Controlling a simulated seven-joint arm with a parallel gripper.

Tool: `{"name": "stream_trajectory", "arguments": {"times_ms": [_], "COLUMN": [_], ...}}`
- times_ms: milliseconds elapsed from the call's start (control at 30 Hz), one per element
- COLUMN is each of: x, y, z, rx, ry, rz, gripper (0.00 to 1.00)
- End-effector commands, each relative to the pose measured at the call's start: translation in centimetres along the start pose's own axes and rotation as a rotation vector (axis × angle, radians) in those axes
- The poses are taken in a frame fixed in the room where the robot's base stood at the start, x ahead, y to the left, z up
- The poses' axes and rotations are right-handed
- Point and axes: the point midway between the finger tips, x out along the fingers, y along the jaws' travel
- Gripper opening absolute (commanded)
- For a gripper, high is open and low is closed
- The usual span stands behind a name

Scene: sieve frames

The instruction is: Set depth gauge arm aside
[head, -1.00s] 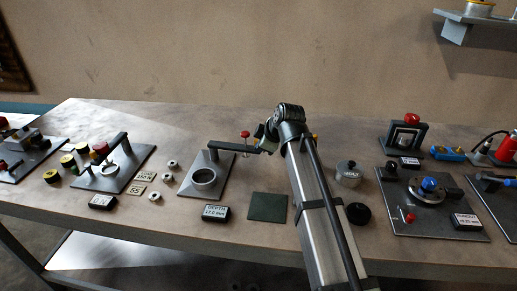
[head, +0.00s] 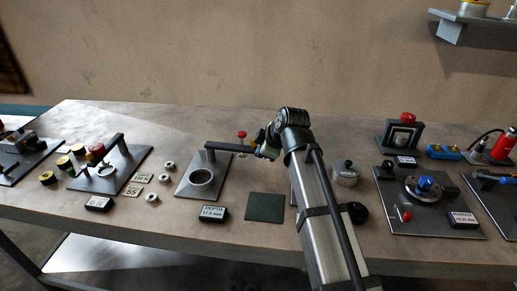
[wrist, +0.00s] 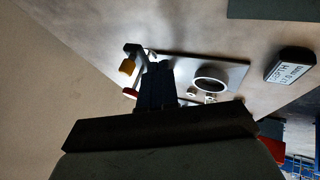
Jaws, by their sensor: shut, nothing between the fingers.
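The depth gauge has a grey base plate (head: 190,186) with a pale ring (head: 201,177) on it. Its dark arm (head: 228,147) runs right from a post at the back of the plate, clear of the ring. A red knob (head: 241,135) stands by the arm. My gripper (head: 263,150) is at the arm's right end; whether it touches is unclear. In the wrist view my gripper (wrist: 158,82) is shut and empty, its dark fingers close together beside a yellow knob (wrist: 127,67) and a red disc (wrist: 130,93). The fingers partly hide the gauge arm.
The depth readout (head: 213,213) stands in front of the plate. A dark green square (head: 265,206) lies to its right. Small rings and tags (head: 140,178) lie left of it. A lidded metal pot (head: 345,174) stands right of my arm. Other fixtures stand at both sides.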

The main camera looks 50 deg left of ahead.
Motion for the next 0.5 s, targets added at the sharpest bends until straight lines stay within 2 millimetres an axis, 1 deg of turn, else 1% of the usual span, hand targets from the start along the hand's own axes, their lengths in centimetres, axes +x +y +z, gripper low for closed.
{"name": "stream_trajectory", "arguments": {"times_ms": [33, 200, 333, 500], "x": [-1.1, -4.1, -5.9, -7.5], "y": [0.1, 0.3, 0.5, 0.6], "z": [0.1, 0.2, 0.3, 0.4], "rx": [0.000, -0.001, 0.000, -0.001], "ry": [0.001, 0.001, 0.001, 0.001], "rz": [0.003, 0.002, 0.002, 0.000], "gripper": [0.00, 0.00, 0.00, 0.00]}}
